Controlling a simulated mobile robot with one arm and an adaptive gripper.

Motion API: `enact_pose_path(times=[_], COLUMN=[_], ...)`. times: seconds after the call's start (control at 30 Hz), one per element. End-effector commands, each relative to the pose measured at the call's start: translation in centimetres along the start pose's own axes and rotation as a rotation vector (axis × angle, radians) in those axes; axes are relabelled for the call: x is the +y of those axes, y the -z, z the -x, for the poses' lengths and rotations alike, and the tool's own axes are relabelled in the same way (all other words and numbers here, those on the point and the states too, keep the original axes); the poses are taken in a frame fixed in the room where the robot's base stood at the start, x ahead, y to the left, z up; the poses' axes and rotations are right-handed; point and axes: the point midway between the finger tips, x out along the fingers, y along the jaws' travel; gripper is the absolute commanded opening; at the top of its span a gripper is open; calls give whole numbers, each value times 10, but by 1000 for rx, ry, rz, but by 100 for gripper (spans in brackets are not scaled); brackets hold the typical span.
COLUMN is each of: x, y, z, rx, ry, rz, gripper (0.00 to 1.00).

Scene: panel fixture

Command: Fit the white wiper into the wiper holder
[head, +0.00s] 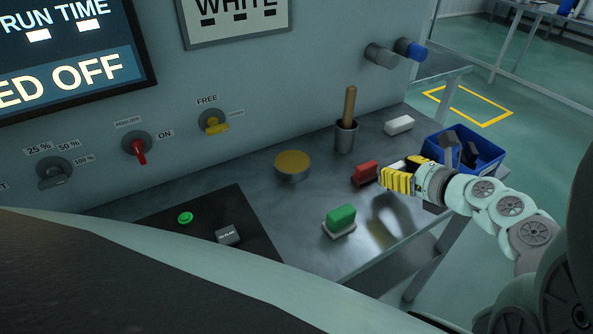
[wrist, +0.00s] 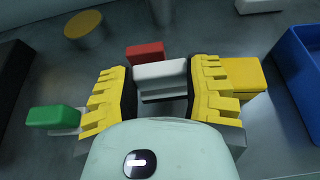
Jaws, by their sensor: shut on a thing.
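The white wiper (wrist: 162,76) is a pale block between my gripper's ridged yellow fingers in the wrist view. My gripper (head: 396,178) is shut on it, low over the right part of the grey bench; its fingers also show in the wrist view (wrist: 163,92). In the head view the fingers mostly hide the wiper. I cannot tell whether its underside touches the bench. No part is clearly recognisable as the wiper holder. Another white block (head: 399,125) lies by the panel wall and shows at the top of the wrist view (wrist: 258,5).
A red block (head: 366,171) is just beyond my fingers, and a green block (head: 341,217) on a pale base is left of them. A yellow block (wrist: 245,76) is beside the right finger. A blue bin (head: 487,143), a cup (head: 346,137) and a yellow-topped disc (head: 292,164) stand nearby.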

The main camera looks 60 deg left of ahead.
Motion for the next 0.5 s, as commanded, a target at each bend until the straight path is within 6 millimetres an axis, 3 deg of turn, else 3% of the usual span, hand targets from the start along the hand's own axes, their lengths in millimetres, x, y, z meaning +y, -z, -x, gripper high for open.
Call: enact_pose_path(times=[0.2, 0.5], x=[2, 2], y=[23, 26], z=[-10, -11], rx=[1, 1], ry=[-4, -5], rz=[-2, 0], gripper=[22, 22])
